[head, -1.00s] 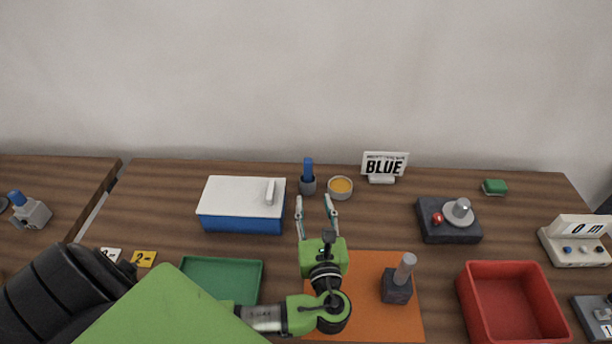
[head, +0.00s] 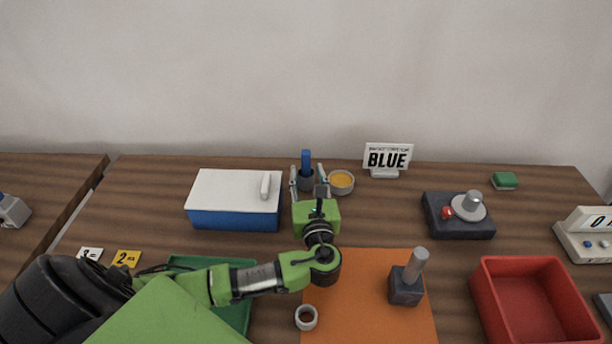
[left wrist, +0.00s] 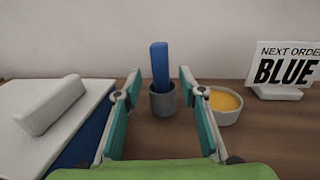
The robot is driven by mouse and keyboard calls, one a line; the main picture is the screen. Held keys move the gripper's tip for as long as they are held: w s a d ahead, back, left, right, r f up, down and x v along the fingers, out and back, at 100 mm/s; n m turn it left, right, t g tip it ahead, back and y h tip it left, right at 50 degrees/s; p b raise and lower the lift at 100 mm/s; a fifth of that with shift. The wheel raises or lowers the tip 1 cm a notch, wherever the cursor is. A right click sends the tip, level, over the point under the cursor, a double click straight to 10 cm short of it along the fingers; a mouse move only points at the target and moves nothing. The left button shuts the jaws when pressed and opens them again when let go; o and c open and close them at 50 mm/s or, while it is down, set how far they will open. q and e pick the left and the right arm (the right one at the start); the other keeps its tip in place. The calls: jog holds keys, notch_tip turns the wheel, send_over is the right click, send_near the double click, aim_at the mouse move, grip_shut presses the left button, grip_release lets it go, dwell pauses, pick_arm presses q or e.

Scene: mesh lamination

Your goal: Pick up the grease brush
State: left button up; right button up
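The grease brush (head: 306,162) shows as a blue handle standing upright in a small dark grey cup (head: 306,182). Its lower end is hidden inside the cup. In the left wrist view the blue handle (left wrist: 159,66) and the grey cup (left wrist: 162,101) appear between my fingers, a little beyond the tips. My left gripper (head: 308,172) is open and empty, its fingers on either side of the cup in the head view. The same open gripper fills the lower part of the left wrist view (left wrist: 159,82). My right gripper is not in view.
A bowl of orange grease (head: 341,182) stands close right of the cup. A blue box with white lid (head: 237,190) is to the left. A "BLUE" sign (head: 387,160), a dark block with a knob (head: 457,228) and a red bin (head: 530,300) lie to the right.

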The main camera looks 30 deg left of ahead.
aim_at(306, 166)
pick_arm(q)
jog(key=b+x, duration=0.3)
jog(key=x, duration=0.1)
jog(key=shift+w+a, duration=0.15)
jog(key=shift+w, duration=0.15)
jog(key=shift+r, duration=0.1)
grip_shut()
notch_tip(306, 166, up, 10)
jog(key=shift+p, duration=0.3)
